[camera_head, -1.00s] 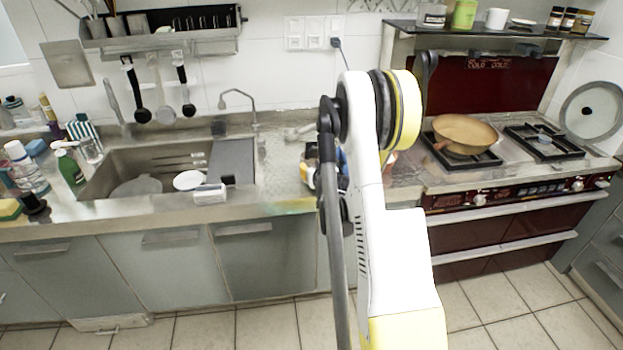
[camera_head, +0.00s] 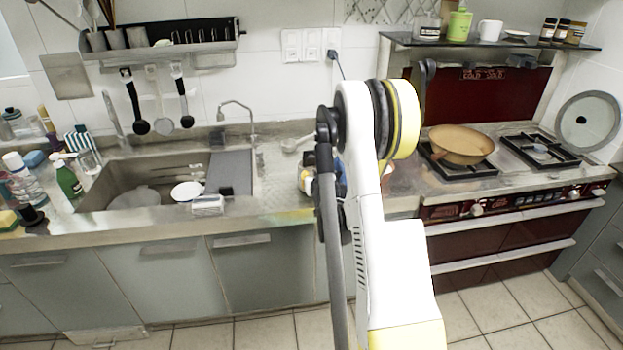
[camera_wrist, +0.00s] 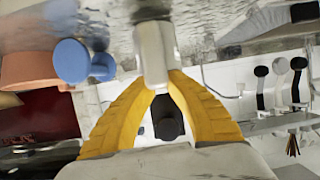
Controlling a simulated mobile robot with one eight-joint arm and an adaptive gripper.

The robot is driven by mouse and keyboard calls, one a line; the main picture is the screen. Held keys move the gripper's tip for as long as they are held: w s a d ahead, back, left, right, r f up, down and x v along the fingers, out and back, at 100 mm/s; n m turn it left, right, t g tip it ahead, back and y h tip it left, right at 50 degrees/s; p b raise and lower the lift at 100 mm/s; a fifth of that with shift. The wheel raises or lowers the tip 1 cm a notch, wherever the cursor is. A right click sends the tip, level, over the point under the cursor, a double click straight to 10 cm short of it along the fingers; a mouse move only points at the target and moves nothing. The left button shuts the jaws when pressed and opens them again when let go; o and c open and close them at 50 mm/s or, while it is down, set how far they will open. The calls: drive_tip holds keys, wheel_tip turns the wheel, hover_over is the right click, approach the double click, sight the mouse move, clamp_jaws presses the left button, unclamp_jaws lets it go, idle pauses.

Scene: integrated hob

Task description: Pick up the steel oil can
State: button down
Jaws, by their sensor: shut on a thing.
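My gripper (camera_wrist: 157,83) shows in the wrist view as two yellow fingers closing in on a pale grey, upright narrow body, which I take to be the steel oil can (camera_wrist: 152,50). The fingertips press on it from both sides. Its far end reaches up against the grey counter in this upside-down view. I cannot tell whether it still touches the counter. In the head view my white arm hides the gripper and the can.
In the wrist view a blue round-ended thing (camera_wrist: 72,61) and an orange vessel (camera_wrist: 32,68) stand close on the left. In the head view a sink (camera_head: 130,170) lies left of my arm, and a hob with a pan (camera_head: 463,145) lies right.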

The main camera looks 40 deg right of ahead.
wheel_tip(320, 180, up, 4)
drive_tip(key=shift+f+p, duration=0.15)
drive_tip(key=shift+p, duration=0.75)
drive_tip(key=s+d+r+p, duration=0.3)
drive_tip(key=d+r, duration=0.3)
drive_tip(key=d, duration=0.5)
drive_tip(key=shift+s+p, duration=0.4)
drive_tip(key=shift+p, duration=0.1)
drive_tip(key=shift+r, duration=0.1)
